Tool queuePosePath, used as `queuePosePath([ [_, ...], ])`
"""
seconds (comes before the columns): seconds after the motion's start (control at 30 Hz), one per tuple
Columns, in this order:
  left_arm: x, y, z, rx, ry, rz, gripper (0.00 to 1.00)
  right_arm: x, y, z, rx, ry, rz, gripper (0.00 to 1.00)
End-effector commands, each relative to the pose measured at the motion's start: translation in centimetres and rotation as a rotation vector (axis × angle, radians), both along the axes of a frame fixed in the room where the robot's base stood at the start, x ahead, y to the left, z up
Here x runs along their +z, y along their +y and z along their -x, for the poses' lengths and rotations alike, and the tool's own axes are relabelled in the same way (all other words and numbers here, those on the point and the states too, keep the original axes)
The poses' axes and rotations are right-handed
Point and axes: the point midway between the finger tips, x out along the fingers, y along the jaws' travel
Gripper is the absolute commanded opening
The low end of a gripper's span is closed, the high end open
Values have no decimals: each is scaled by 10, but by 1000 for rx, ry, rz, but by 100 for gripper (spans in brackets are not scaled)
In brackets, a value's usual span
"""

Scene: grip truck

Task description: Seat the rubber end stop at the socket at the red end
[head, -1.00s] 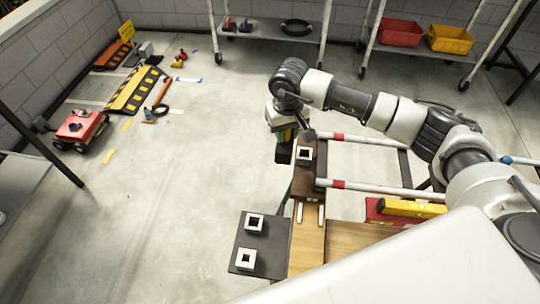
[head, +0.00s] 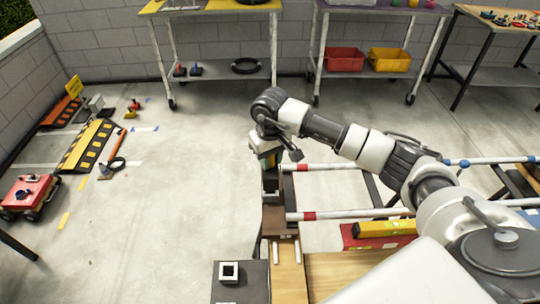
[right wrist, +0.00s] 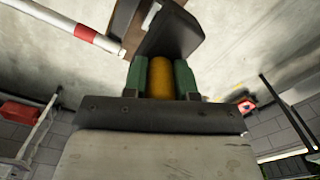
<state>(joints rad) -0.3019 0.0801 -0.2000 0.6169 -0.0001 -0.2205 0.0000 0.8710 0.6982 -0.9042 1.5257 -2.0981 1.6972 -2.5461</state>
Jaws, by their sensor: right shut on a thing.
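My right gripper (head: 268,160) is shut on the rubber end stop (head: 270,184), a dark block held at the far end of the wooden beam. In the right wrist view, its green fingers (right wrist: 160,78) close on a yellow-orange round grip, with the end stop's black body (right wrist: 172,33) beyond. The beam's end (head: 273,220) is dark brown, beside the bars' red bands (head: 308,216). The socket there is hidden behind the end stop and gripper; I cannot tell whether they touch. My left gripper is out of view.
A yellow level (head: 384,228) lies on a red case at right. The floor to the left is open, with a red cart (head: 28,195) and a striped ramp (head: 86,146) farther off.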

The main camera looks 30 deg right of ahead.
Motion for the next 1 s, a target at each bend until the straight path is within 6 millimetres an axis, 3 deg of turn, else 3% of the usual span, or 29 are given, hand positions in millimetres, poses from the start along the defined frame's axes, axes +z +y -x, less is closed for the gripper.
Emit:
queuePosePath([
  [0.7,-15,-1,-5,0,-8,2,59,-37,0,0,0,0,-1,2],
  [1.0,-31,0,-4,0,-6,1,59,-51,0,-1,-1,-2,0,2],
])
